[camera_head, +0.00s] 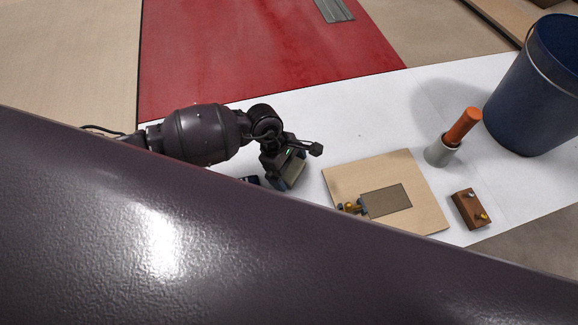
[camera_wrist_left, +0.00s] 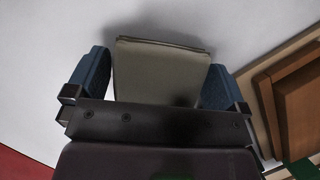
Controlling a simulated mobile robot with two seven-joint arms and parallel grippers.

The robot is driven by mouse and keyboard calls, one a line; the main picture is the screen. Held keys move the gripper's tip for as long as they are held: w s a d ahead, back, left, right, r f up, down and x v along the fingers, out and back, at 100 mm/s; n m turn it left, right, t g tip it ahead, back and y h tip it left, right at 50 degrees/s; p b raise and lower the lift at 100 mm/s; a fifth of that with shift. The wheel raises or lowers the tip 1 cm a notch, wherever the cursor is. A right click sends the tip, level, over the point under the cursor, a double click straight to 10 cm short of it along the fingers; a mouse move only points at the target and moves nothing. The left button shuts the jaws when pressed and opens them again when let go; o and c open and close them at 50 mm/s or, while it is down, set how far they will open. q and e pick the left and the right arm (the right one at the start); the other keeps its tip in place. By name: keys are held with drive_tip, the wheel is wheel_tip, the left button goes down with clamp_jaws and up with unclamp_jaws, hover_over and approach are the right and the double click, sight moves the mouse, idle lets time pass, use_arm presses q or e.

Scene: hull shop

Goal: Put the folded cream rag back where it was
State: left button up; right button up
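The folded cream rag (camera_wrist_left: 160,72) is between the two blue fingers of my left gripper (camera_wrist_left: 155,85) in the left wrist view. Both fingers lie against its sides, and its near end is hidden by the gripper body. In the head view my left gripper (camera_head: 285,172) is over the white surface, left of the tan board (camera_head: 405,164). A greyish face of the rag (camera_head: 292,171) seems to show there. Whether it touches the surface is unclear. My right gripper is not in view.
On the board are a grey-brown rectangle (camera_head: 388,201) and small brass-coloured pieces (camera_head: 349,207). To the right stand a brown block with pegs (camera_head: 470,209), a grey cup with an orange handle (camera_head: 438,153) and a blue bucket (camera_head: 535,90). The white surface (camera_head: 350,125) behind the board is clear.

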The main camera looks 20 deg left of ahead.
use_arm(q)
drive_tip(key=shift+r, duration=0.2)
drive_tip(key=v, duration=1.2)
drive_tip(key=shift+d, duration=0.1)
